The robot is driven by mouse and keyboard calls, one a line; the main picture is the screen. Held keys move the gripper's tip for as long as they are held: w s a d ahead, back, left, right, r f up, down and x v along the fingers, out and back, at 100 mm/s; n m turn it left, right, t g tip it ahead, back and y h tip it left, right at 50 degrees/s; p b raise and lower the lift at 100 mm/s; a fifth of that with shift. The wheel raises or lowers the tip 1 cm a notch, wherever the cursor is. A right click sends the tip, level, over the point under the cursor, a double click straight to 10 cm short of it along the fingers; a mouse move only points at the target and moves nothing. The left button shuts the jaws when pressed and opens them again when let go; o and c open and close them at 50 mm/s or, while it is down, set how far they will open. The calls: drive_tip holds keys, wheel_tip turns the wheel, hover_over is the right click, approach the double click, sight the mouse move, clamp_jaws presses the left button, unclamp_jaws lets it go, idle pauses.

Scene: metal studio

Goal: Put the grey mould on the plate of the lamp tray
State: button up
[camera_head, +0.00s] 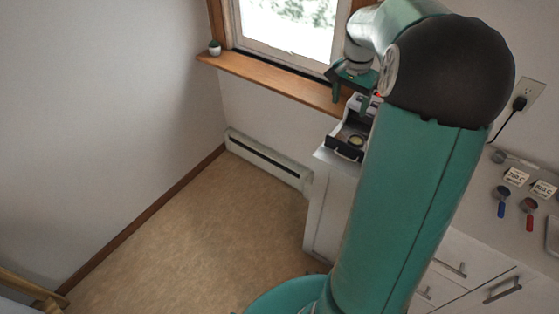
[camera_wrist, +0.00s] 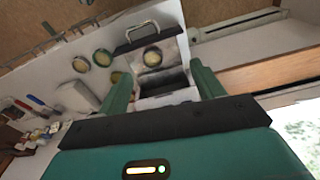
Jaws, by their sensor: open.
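The lamp tray (camera_wrist: 140,41) is pulled out of a small white lamp device (camera_wrist: 165,98), handle outward. A round pale yellowish disc with a dark rim (camera_wrist: 152,57), seemingly its plate, lies in it. The head view also shows the tray (camera_head: 344,149). Round pieces lie on the white counter beside it: a greyish one (camera_wrist: 81,64), a yellowish one (camera_wrist: 103,57) and another (camera_wrist: 117,77) partly behind a finger. I cannot tell surely which is the grey mould. My gripper (camera_wrist: 160,72) is open and empty above the device; it also shows in the head view (camera_head: 350,97).
A wooden window sill (camera_head: 275,78) runs close beside the gripper. A white box (camera_wrist: 78,97) stands on the counter. Blue-handled (camera_head: 502,203) and red-handled (camera_head: 529,215) tools and small labels lie further right. A wire rack (camera_wrist: 50,42) is at the counter's edge.

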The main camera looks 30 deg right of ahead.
drive_tip(key=s+a+r+n+t+h, duration=0.1)
drive_tip(key=s+a+r+n, duration=0.25)
drive_tip(key=a, duration=0.65)
drive_tip(key=s+a+r+n+t, duration=0.2)
drive_tip(key=a+r+n, duration=0.15)
drive_tip(key=a, duration=0.65)
drive_tip(key=s+a+f+n+t+y, duration=0.1)
drive_tip(key=s+a+n+t, duration=0.1)
drive_tip(key=s+a+n, duration=0.4)
drive_tip(key=s+a, duration=0.4)
drive_tip(key=a, duration=0.1)
drive_tip(key=shift+s+a+f+n+y, duration=0.15)
drive_tip(key=shift+s+a+n+y, duration=0.05)
drive_tip(key=shift+s+n+y, duration=0.1)
drive_tip(key=shift+d, duration=0.15)
